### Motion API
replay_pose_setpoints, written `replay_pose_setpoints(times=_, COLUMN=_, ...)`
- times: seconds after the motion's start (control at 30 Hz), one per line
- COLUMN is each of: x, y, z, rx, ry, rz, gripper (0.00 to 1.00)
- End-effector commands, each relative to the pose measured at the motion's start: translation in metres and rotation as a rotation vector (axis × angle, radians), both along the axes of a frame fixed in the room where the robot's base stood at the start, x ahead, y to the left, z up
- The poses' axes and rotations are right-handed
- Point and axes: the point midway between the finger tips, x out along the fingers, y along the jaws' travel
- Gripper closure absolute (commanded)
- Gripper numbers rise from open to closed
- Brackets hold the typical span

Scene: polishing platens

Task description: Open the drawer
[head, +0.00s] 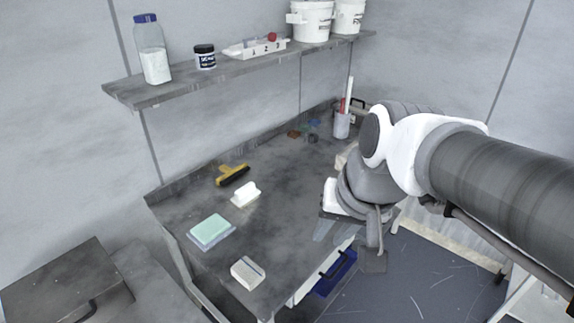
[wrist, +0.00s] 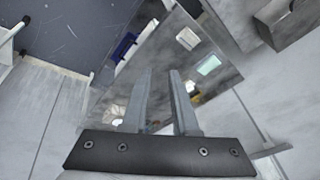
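My arm partly covers this area, and I cannot tell whether the drawer is fully closed. My gripper (head: 347,243) hangs near the table's front edge, above the drawer area in the picture. In the wrist view my gripper (wrist: 162,70) has its two fingers apart with nothing between them.
On the table are a green sponge (head: 211,229), a white block (head: 248,272), a white brush (head: 245,194), a yellow-handled tool (head: 232,175) and a cup of tools (head: 342,124). A shelf (head: 150,94) holds jars and buckets. Dark floor (head: 420,280) lies clear in front.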

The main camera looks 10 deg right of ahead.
Motion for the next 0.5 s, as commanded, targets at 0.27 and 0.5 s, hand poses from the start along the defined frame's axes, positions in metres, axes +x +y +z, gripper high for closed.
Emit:
replay_pose_setpoints(times=0.27, x=0.037, y=-0.016, z=-0.063, rx=0.283, ry=0.250, rz=-0.467, gripper=0.73)
replay_pose_setpoints(times=0.5, x=0.062, y=-0.042, z=-0.124, rx=0.542, ry=0.494, rz=-0.942, gripper=0.73)
